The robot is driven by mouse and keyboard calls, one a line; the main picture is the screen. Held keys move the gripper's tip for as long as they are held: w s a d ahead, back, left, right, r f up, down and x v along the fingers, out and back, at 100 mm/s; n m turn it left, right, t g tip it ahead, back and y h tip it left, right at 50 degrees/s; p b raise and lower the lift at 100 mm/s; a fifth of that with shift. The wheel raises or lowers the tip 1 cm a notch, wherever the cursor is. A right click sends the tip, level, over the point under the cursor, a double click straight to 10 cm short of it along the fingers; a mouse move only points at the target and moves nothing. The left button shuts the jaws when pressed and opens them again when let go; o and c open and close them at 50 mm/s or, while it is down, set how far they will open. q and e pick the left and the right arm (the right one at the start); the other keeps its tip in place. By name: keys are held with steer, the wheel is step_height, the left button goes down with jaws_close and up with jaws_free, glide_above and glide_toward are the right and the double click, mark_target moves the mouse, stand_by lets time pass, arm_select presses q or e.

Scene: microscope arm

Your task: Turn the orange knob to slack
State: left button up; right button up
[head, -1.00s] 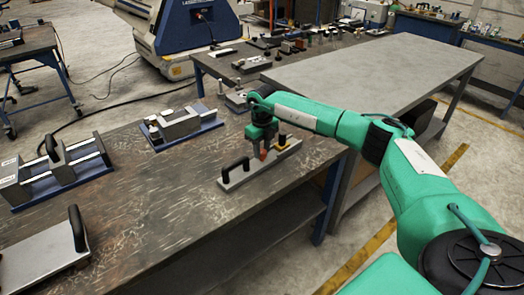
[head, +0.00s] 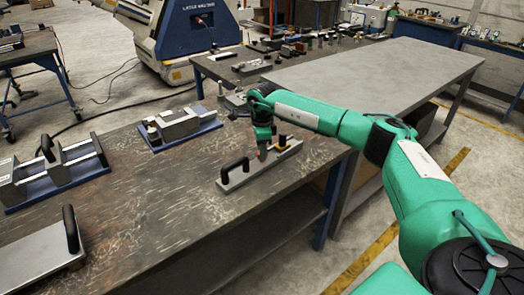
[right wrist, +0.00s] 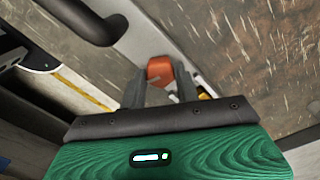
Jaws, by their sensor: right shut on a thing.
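The orange knob (right wrist: 160,70) sits on a grey metal plate (head: 240,178) on the dark workbench. In the right wrist view it lies between the two fingertips of my right gripper (right wrist: 160,88). My right gripper (head: 262,152) is shut on the knob from above. In the head view the knob is mostly hidden by the fingers. A black handle (head: 235,168) stands at the plate's left end and also shows in the right wrist view (right wrist: 80,20). My left gripper is in neither view.
A black and yellow part (head: 281,142) stands on the plate just right of the knob. A vise-like block (head: 180,125) and other blue-based fixtures (head: 60,170) stand to the left on the bench. The bench's front middle is clear.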

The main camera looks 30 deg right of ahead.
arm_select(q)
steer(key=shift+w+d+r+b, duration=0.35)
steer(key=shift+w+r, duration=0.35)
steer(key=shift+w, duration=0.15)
arm_select(e)
steer(key=shift+n, duration=1.9)
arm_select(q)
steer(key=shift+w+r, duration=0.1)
arm_select(e)
steer(key=o, duration=1)
steer(key=shift+c, duration=0.2)
steer(key=shift+r, duration=0.15)
